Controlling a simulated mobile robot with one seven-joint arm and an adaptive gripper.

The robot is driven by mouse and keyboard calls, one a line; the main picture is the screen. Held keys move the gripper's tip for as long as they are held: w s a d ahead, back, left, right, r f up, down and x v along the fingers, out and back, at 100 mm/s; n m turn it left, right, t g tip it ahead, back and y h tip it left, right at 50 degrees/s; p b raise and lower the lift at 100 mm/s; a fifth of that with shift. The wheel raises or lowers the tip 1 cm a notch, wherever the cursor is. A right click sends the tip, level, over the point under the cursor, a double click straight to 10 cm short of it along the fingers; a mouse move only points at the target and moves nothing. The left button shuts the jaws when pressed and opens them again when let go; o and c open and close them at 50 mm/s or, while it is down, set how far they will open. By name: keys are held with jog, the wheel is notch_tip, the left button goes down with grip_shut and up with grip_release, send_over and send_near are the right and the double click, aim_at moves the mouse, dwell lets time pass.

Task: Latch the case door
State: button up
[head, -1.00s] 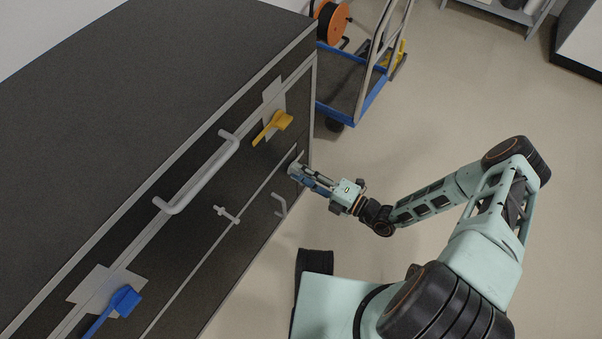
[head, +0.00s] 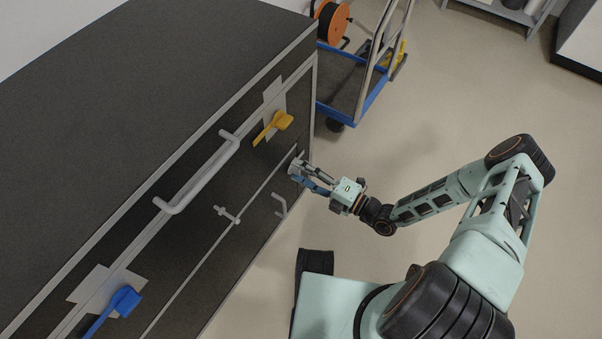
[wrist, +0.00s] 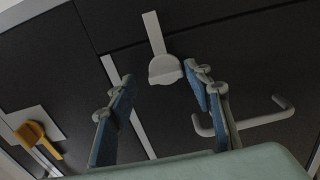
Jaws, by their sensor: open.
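The dark case front (head: 187,232) has a lower panel with a small grey bar handle (head: 280,204), which is at the right in the wrist view (wrist: 245,122). A light grey rounded latch piece (wrist: 165,69) sits at the end of a pale strip in the wrist view. In the head view it is mostly hidden at my fingertips. My gripper (head: 302,175) is open at the case's right end. In the wrist view its blue-padded fingers (wrist: 160,77) stand either side of the latch piece, the right one closer. I cannot tell whether they touch it.
A yellow lever (head: 276,126), a long grey bar handle (head: 200,174), a grey T-shaped catch (head: 228,214) and a blue lever (head: 122,302) stick out from the case front. A blue trolley (head: 345,95) stands beyond the case. The floor to the right is clear.

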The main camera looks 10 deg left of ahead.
jog(key=o, duration=1)
notch_tip(320, 180, up, 9)
jog(key=shift+s+a+r, duration=0.1)
jog(key=shift+r, duration=0.3)
jog(key=shift+c, duration=0.3)
jog(key=shift+f, duration=0.15)
jog(key=shift+c, duration=0.2)
jog(key=shift+s+d, duration=0.15)
jog(key=shift+d, duration=0.3)
jog(key=c, duration=0.9)
jog(key=p+v, duration=0.1)
jog(key=v, duration=1.1)
jog(key=shift+f, duration=0.3)
jog(key=shift+p, duration=0.3)
